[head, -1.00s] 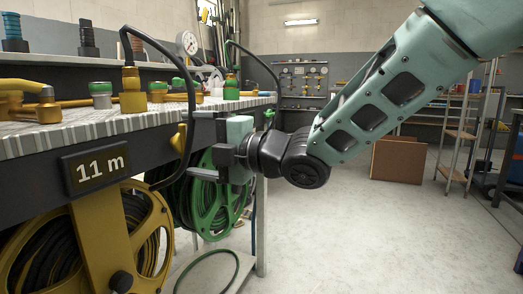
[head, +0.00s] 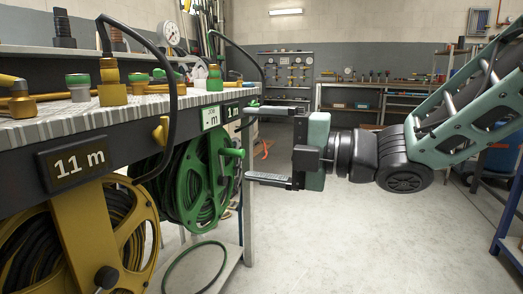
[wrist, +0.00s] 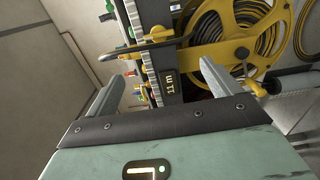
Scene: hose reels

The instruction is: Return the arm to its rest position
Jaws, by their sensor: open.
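My gripper (head: 268,145) is open and empty in the head view, its two fingers pointing left toward the bench edge. It is just right of the green hose reel (head: 197,182), and the lower finger comes close to that reel's right side. I cannot tell whether it touches. My arm reaches in from the right. In the wrist view my gripper (wrist: 152,88) has its fingers spread, with the yellow hose reel (wrist: 200,40) and its 11 m sign (wrist: 170,82) beyond them, nothing between the fingertips.
The workbench (head: 60,132) runs along the left, with brass and green fittings on top. A black hose (head: 172,110) loops over its front edge. A green hose loop (head: 195,268) lies below. A blue frame (head: 510,215) stands at the far right. The floor between is mostly clear.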

